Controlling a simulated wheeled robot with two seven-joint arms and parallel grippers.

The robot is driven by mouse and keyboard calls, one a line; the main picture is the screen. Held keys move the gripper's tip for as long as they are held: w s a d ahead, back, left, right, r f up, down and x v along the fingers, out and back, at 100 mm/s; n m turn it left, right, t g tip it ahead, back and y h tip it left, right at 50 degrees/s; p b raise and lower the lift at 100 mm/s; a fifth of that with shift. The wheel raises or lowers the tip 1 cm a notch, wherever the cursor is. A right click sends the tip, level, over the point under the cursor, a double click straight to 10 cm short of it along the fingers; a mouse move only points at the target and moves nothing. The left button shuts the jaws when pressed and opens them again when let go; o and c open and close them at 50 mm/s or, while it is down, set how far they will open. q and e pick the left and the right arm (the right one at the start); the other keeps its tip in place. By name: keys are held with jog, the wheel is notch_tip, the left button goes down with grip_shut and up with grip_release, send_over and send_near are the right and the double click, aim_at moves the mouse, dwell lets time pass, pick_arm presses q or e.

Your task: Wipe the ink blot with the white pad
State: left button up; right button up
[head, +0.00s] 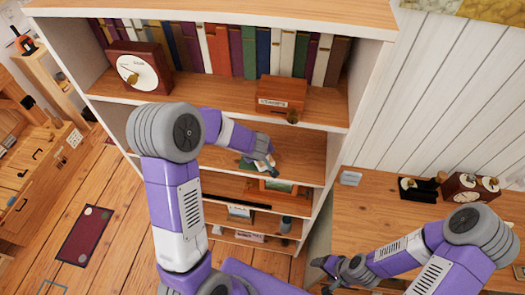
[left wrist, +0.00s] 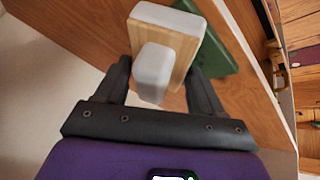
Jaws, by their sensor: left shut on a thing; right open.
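The white pad (left wrist: 168,18) is the white layer on a wooden block with a pale rounded grip, seen in the left wrist view. My left gripper (left wrist: 158,80) is shut on this pad's grip, with a dark finger on each side. In the head view my left gripper (head: 264,168) is reaching into the bookcase, over the middle wooden shelf (head: 300,155). I cannot make out the ink blot in either view; the arm and pad cover part of the shelf. My right gripper (head: 338,270) is open and empty near the desk at the lower right.
A dark green flat thing (left wrist: 218,55) lies beside the pad on the shelf. Above are a small wooden box (head: 282,93), a clock (head: 138,67) and a row of books. Shelf boards and side panels bound the space. The desk (head: 380,220) has bare room at its middle.

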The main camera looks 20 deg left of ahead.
pick_arm(q)
jog(key=shift+s+a+p, duration=0.2)
jog(key=shift+s+a, duration=0.05)
jog(key=shift+a, duration=0.75)
jog(key=shift+s+a+p, duration=0.2)
jog(key=shift+s+a, duration=0.05)
jog(key=shift+a, duration=0.7)
jog(key=shift+s+a+f, duration=0.1)
jog(key=shift+s+a, duration=0.05)
jog(key=shift+a, duration=0.3)
jog(key=shift+s+a+f, duration=0.1)
jog(key=shift+s+a, duration=0.05)
jog(key=shift+a, duration=0.25)
notch_tip(320, 180, up, 2)
jog(key=shift+w+a+r+p, duration=0.1)
jog(key=shift+a+r+p, duration=0.05)
jog(key=shift+p, duration=0.65)
notch_tip(320, 180, up, 2)
jog(key=shift+r, duration=1)
